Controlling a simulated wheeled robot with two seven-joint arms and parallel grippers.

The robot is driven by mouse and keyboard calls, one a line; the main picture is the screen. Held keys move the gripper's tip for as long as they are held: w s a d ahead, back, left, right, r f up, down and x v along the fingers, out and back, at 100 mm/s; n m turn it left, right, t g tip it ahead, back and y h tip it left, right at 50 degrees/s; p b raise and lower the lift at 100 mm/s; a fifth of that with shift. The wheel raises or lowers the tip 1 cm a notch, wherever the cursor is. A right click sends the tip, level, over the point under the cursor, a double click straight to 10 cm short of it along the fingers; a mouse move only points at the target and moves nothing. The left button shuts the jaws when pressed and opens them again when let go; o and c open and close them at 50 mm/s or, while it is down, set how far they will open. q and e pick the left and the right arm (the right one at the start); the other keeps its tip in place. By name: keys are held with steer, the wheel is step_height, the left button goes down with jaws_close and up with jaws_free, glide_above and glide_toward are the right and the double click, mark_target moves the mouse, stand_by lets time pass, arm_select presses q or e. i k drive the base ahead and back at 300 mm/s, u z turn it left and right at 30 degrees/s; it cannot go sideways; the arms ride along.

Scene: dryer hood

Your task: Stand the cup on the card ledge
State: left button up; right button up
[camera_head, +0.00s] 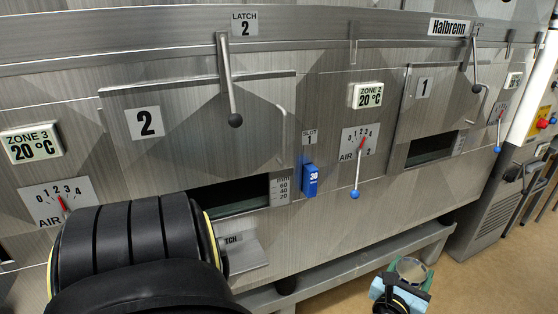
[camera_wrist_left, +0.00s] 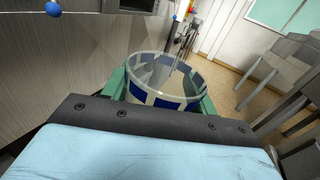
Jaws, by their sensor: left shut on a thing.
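The cup (camera_wrist_left: 165,82) is clear, with a band of blue and pale patches. In the left wrist view it sits upright between the green fingers of my left gripper (camera_wrist_left: 162,100), which is shut on it. In the head view the cup (camera_head: 411,269) shows as a round rim at the bottom right, in my left gripper (camera_head: 402,280), over the floor and apart from the machine. A small metal ledge (camera_head: 246,259) with a label ending in "TCH" juts from the machine front below door 2. My black arm hides its left part.
The machine front has door 2 (camera_head: 190,125) and door 1 (camera_head: 425,100), with hanging latch levers. A blue block marked 30 (camera_head: 310,180) and a blue-knobbed air lever (camera_head: 356,178) stick out between the ledge and door 1. A grey rail (camera_head: 350,262) runs along the bottom.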

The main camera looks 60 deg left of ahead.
mark_target(232, 260)
steer(key=i, duration=0.95)
steer(key=u, duration=1.75)
